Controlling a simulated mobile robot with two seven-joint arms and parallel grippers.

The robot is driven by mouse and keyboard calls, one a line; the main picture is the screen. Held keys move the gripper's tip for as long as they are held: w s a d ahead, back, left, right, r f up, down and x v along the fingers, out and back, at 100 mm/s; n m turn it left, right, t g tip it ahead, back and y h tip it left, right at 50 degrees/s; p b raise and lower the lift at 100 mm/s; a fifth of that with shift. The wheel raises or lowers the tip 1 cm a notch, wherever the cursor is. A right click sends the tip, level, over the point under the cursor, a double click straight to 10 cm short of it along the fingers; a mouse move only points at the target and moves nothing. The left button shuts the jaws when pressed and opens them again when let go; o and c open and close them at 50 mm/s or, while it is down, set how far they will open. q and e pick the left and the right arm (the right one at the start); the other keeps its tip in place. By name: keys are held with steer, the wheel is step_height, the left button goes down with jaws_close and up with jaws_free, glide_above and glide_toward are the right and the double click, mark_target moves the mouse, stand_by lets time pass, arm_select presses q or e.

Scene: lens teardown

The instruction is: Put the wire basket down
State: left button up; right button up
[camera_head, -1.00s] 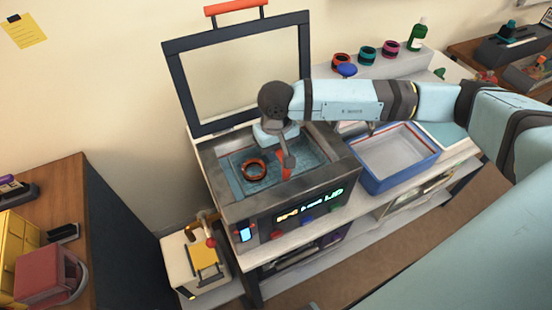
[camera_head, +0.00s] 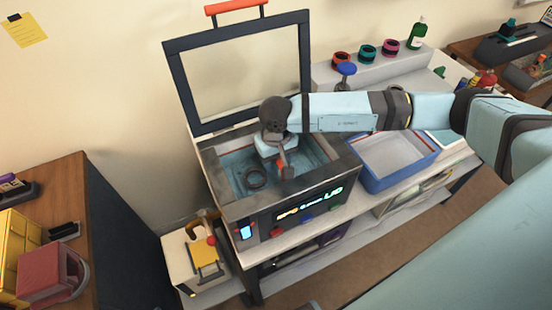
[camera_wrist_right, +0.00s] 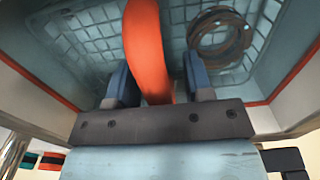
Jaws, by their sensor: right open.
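The wire basket (camera_wrist_right: 82,42) sits low inside the tank of the grey cleaner (camera_head: 232,208), seeming under the liquid. A dark ring (camera_head: 256,178) lies in it; the ring also shows in the right wrist view (camera_wrist_right: 219,35). The basket's orange handle (camera_wrist_right: 148,45) stands up between the fingers of my right gripper (camera_wrist_right: 160,78). That gripper (camera_head: 284,160) is over the tank with its jaws open, one finger on each side of the handle. My left gripper is not in view.
The cleaner's framed lid (camera_head: 238,72) stands open behind the tank. A blue tray (camera_head: 395,160) is to its right on the bench. A shelf (camera_head: 380,68) behind holds several coloured rings and a green bottle (camera_head: 416,34). A small cream box (camera_head: 195,262) stands at the lower left.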

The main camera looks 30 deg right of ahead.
step_height(320, 180, up, 12)
steer(key=shift+r+b, duration=0.1)
steer(key=shift+b, duration=1.1)
